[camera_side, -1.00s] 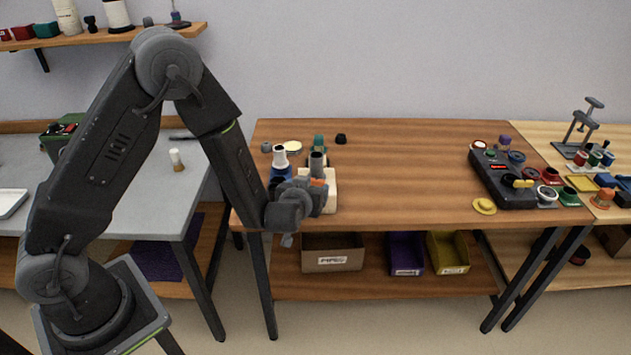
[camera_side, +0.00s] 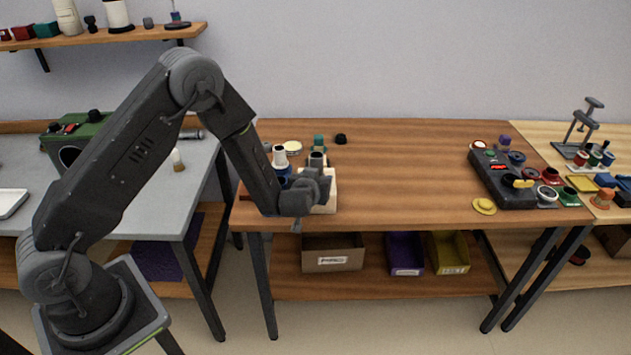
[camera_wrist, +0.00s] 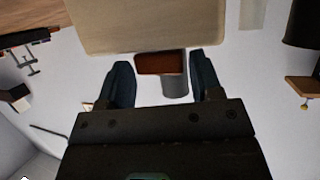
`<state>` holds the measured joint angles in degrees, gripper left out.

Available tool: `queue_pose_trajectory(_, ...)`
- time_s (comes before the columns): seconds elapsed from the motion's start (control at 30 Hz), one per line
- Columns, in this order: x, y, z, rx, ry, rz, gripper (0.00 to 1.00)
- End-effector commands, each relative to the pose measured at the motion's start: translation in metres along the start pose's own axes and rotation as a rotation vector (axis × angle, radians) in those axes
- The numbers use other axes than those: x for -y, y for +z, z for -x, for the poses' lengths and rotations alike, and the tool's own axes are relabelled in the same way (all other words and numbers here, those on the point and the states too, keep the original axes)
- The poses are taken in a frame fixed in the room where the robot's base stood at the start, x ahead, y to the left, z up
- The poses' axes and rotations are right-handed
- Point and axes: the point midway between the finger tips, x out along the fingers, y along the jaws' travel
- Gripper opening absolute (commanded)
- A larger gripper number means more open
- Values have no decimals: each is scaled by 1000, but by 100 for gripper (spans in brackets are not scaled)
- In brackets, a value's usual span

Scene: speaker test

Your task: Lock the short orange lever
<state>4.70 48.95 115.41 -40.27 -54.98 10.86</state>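A beige block-shaped fixture (camera_side: 329,203) stands at the left front of the wooden table; it also shows at the top of the wrist view (camera_wrist: 150,25). In the wrist view a short, dark orange piece (camera_wrist: 160,63), apparently the lever, sits against the block's edge beside a grey cylinder (camera_wrist: 175,87). My gripper (camera_wrist: 160,60) is open, with one dark finger on each side of the orange piece. In the side view my gripper (camera_side: 322,185) is at the block and hides the orange piece.
A white-topped fixture (camera_side: 279,156) and a grey-topped one (camera_side: 317,160) stand close around my gripper. A teal piece (camera_side: 319,141) and a black knob (camera_side: 340,139) lie behind. The table's middle is clear; a dark control box (camera_side: 500,180) sits at its right.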

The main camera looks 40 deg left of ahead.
Motion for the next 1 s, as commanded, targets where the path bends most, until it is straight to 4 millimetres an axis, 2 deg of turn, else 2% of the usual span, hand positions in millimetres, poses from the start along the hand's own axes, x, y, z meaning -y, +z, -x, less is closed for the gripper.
queue_pose_trajectory(0.03,0,0,0,0,0,0,54)
queue_pose_trajectory(0.33,0,0,0,0,0,0,27)
queue_pose_trajectory(1.0,0,0,0,0,0,1,27)
